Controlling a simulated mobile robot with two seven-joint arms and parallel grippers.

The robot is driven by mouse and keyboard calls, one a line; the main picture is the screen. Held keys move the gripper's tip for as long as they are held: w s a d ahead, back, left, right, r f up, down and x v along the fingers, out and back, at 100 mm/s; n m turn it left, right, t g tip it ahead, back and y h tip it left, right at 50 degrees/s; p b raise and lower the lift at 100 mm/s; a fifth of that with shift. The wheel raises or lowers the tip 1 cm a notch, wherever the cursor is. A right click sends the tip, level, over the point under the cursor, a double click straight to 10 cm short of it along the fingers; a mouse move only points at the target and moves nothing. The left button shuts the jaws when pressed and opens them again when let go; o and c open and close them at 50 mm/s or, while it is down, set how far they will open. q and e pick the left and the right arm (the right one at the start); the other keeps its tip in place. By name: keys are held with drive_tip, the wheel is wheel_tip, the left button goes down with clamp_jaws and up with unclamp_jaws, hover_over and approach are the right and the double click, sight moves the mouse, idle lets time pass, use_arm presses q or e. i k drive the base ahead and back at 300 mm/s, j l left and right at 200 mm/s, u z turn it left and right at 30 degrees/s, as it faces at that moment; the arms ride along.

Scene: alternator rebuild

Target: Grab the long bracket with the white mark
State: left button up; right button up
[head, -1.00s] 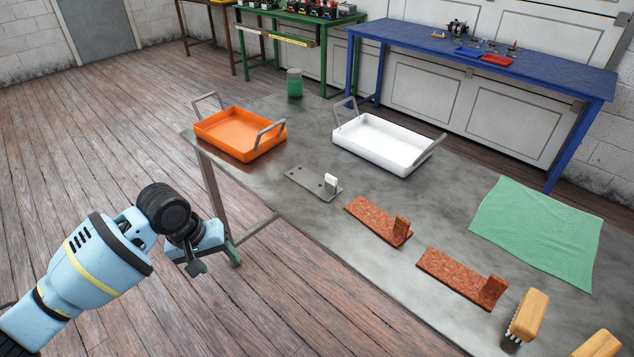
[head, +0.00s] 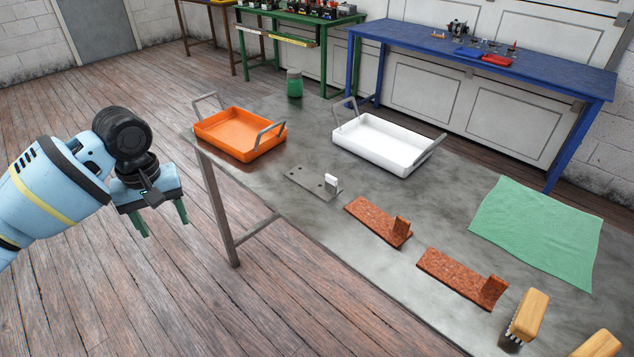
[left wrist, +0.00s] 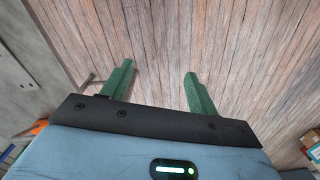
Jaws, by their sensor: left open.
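The long bracket with the white mark (head: 309,180) lies flat on the grey table, between the two trays and the rusty brackets. It is a grey plate with small holes, and its upright tab (head: 331,183) at the right end is white. My left gripper (head: 163,224) is off the table's left side, above the wooden floor, apart from the bracket. Its green fingers are spread and empty; the left wrist view shows the open fingers (left wrist: 157,88) over floorboards. My right gripper is not in view.
On the table (head: 400,270) stand an orange tray (head: 238,152) and a white tray (head: 370,156), both with raised handles. Two rusty brackets (head: 374,224) (head: 455,280), wooden-handled brushes (head: 528,316) and a green cloth (head: 540,235) lie to the right. A green jar (head: 294,83) stands behind.

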sight(326, 188)
drive_tip(key=i+j+z, duration=0.15)
drive_tip(key=i+z, duration=0.25)
drive_tip(key=i+j+z, duration=0.25)
drive_tip(key=i+z, duration=0.15)
